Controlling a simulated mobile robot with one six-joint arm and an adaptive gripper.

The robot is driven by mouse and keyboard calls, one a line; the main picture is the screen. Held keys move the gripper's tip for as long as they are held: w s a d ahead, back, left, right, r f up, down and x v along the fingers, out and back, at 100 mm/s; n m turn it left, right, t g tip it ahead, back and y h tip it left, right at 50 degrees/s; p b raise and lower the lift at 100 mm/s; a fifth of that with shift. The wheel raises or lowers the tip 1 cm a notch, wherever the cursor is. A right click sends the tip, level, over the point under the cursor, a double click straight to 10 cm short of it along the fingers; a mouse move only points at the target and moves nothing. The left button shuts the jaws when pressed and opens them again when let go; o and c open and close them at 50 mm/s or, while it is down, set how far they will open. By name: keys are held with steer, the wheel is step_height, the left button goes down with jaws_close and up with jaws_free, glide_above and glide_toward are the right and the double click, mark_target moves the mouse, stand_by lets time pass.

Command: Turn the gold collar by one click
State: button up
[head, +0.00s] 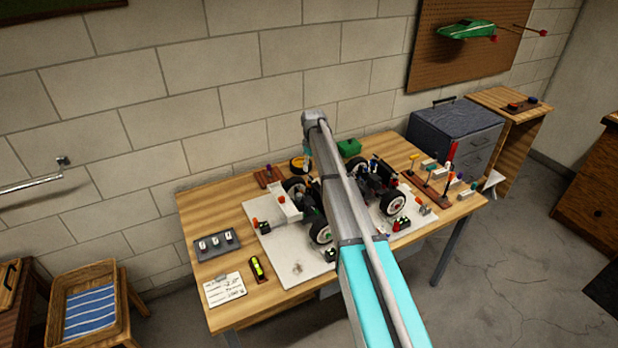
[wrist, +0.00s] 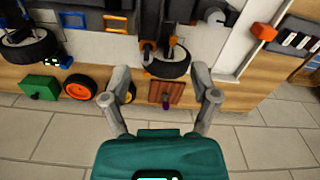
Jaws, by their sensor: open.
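The RC car stands on a white mat (head: 280,255) on the wooden workbench (head: 215,310). Its near wheel (head: 393,202) shows right of my arm, which hides the car's middle in the head view. In the wrist view, my gripper (wrist: 161,72) is open and empty. Its fingertips are spread on either side of a black car wheel (wrist: 167,64) and dark suspension parts with small orange pieces. I cannot tell whether the fingers touch anything. I cannot make out the gold collar with certainty in either view.
A wooden block with a purple knob (wrist: 166,103) lies between my fingers' lower parts. An orange-hubbed wheel (wrist: 80,86) and a green box (wrist: 39,87) lie at left. A grey switch panel (head: 217,243) and tool rack (head: 430,187) stand on the bench. The wall is close behind.

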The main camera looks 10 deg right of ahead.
steer(key=r, duration=0.1)
glide_above(310, 177)
steer(key=shift+w+d+r+n+p, duration=0.15)
steer(key=shift+w+n+p, duration=0.2)
steer(key=shift+n, duration=0.05)
steer(key=shift+f, duration=0.2)
step_height(310, 177, down, 14)
steer(key=b, duration=1.3)
steer(key=shift+r+b, duration=0.25)
steer(key=shift+b, duration=0.15)
steer(key=shift+c, duration=0.2)
